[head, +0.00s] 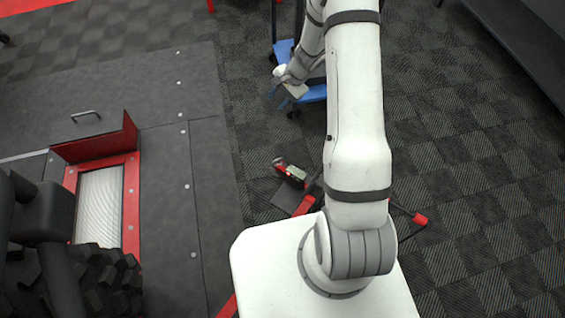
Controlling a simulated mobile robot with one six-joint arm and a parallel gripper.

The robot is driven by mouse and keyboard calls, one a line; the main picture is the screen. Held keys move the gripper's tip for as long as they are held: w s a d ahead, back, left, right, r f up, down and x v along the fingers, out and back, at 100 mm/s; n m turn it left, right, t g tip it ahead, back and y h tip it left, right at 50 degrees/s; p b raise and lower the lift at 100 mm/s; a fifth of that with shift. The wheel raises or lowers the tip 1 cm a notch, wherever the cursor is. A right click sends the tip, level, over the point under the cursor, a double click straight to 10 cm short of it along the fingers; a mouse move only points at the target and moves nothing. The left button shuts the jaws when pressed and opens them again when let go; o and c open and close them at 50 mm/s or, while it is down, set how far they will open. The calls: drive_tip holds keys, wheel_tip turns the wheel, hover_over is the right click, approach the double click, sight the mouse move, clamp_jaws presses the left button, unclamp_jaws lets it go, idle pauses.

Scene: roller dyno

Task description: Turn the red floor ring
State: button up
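I cannot make out a red floor ring as such in the head view. Several red parts show near the floor: a small red device with a display (290,172), a red bar (306,203) beside my arm, and a red tip (420,219) to its right. My gripper (278,97) is small at the upper middle, in front of a blue object (313,94). Its fingers are too small and dark to tell whether they are open. My white arm hides part of the floor in the middle.
A dark dyno deck (165,190) with bolts fills the left. It has a red-framed opening (131,215) over a ridged roller (98,205). A knobbly black tyre (115,285) is at the lower left. A dark bench (520,45) stands upper right. Checked floor (470,170) is clear at right.

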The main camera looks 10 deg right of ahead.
wheel_tip(320, 180, down, 18)
drive_tip(key=d+m+b, duration=0.2)
drive_tip(key=m+b, duration=0.1)
drive_tip(key=b, duration=0.2)
drive_tip(key=m+b, duration=0.3)
drive_tip(key=b, duration=0.1)
approach(279, 160)
drive_tip(key=f, duration=0.1)
drive_tip(key=b+x, duration=0.2)
drive_tip(key=x, duration=0.5)
drive_tip(key=shift+w+a, duration=0.2)
drive_tip(key=shift+a, duration=0.05)
drive_tip(key=shift+r, duration=0.1)
clamp_jaws()
drive_tip(key=shift+d, duration=0.25)
drive_tip(key=shift+a, duration=0.35)
